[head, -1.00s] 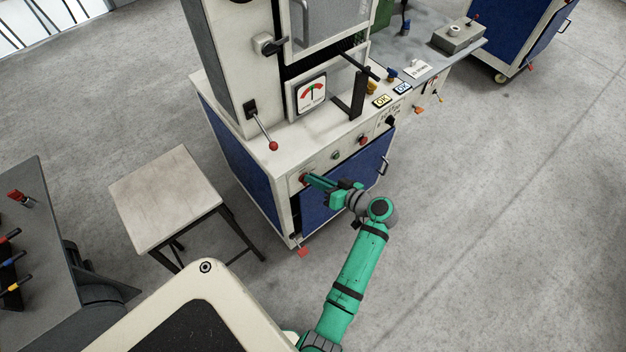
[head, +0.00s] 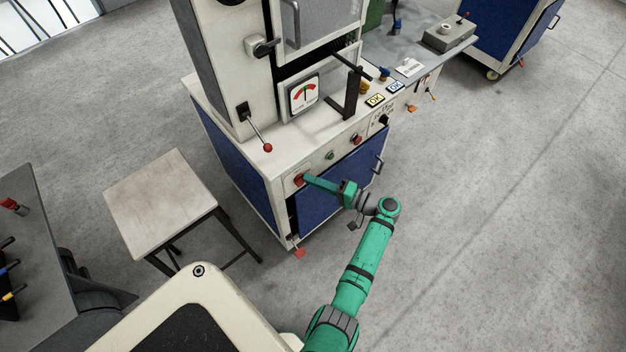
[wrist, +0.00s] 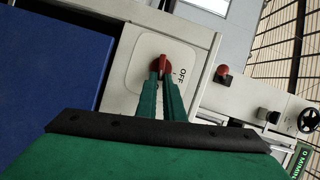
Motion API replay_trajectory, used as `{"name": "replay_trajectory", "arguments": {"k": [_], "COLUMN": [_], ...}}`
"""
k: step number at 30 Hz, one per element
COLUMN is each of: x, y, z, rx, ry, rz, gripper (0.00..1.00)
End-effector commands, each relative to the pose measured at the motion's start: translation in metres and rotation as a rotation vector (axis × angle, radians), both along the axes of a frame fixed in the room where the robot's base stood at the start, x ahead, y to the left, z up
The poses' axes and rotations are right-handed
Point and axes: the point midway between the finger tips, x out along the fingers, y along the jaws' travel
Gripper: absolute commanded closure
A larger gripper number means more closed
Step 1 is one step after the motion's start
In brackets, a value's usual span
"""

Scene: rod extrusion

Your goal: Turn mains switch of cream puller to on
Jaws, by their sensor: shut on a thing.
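The cream puller (head: 232,150) is a tall cream machine with blue side panels, standing at the centre of the head view. Its mains switch (head: 300,180) is a red knob at the left end of the front panel. In the wrist view the red switch handle (wrist: 163,64) sits on a pale plate, with the word OFF (wrist: 183,75) printed beside it. My gripper (head: 309,179) reaches the switch from the right. In the wrist view its green fingers (wrist: 164,74) are shut on the red handle, and their tips hide part of it.
A green button (head: 330,155) and a red button (head: 356,139) sit right of the switch on the same panel. A red-balled lever (head: 267,147) sticks out above. A stool (head: 160,195) stands left of the machine. Open floor lies to the right.

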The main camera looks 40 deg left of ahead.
Motion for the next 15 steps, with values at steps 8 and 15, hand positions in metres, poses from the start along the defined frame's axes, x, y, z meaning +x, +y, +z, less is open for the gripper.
{"name": "replay_trajectory", "arguments": {"k": [8, 15], "x": [0.0007, 0.0007], "y": [-0.0009, -0.0012], "z": [-0.0049, -0.0063], "rx": [0.011, 0.016], "ry": [0.141, 0.191], "rz": [-0.001, -0.002], "gripper": [1.0, 1.0]}}
